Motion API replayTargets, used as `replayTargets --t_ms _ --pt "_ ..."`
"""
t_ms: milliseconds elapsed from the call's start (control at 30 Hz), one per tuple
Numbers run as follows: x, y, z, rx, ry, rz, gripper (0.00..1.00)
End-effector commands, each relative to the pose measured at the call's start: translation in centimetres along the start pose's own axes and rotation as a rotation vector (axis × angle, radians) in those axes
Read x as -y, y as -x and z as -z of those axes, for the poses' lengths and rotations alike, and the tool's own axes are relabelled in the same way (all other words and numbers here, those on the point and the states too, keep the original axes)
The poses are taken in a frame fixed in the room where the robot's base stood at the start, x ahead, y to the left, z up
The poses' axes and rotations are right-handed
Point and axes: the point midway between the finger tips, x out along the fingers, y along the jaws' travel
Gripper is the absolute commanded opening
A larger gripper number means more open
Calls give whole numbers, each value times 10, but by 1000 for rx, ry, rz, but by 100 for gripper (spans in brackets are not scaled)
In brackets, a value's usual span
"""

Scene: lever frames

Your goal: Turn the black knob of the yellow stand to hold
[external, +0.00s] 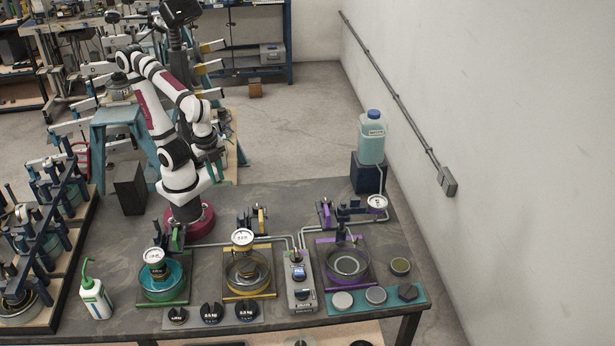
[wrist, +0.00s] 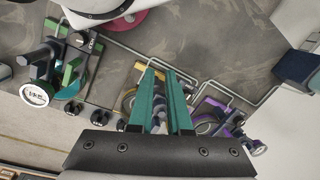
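The yellow stand (external: 262,219) is in the middle of the bench in the external view. It has a dark post, a yellow part, a round white dial (external: 242,237) and a glass dish over a yellow-edged tray (external: 249,295). In the wrist view the yellow stand (wrist: 140,67) lies behind my fingers and is partly covered by them. I cannot make out its black knob or the knob's setting. My gripper (wrist: 161,72) has two teal fingers with a gap between them and nothing seen held. In the external view the gripper is hard to make out near my arm.
The green stand (external: 163,289) is on the left and the purple stand (external: 343,262) on the right. A grey control box (external: 299,284) stands between yellow and purple. Black weights (external: 212,312) lie in front. A green-topped bottle (external: 95,298) is at the left. Thin pipes run behind the stands.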

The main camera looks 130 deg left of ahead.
Motion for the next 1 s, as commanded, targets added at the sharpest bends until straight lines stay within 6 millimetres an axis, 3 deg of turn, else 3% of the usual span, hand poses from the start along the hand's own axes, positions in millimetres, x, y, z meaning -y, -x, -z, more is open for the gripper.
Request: replayTargets --t_ms 33,133,200,333,467,800,1000 --pt "12 13 15 -3 174 -21 27" --pt "47 42 49 -3 642 -84 45" --pt "69 56 66 3 901 -121 48" --pt "90 63 79 10 1129 -154 48" --pt "86 40 80 13 1140 -156 48" --pt "74 -53 87 13 1135 -154 48" --pt "71 -81 90 9 1134 -153 48"
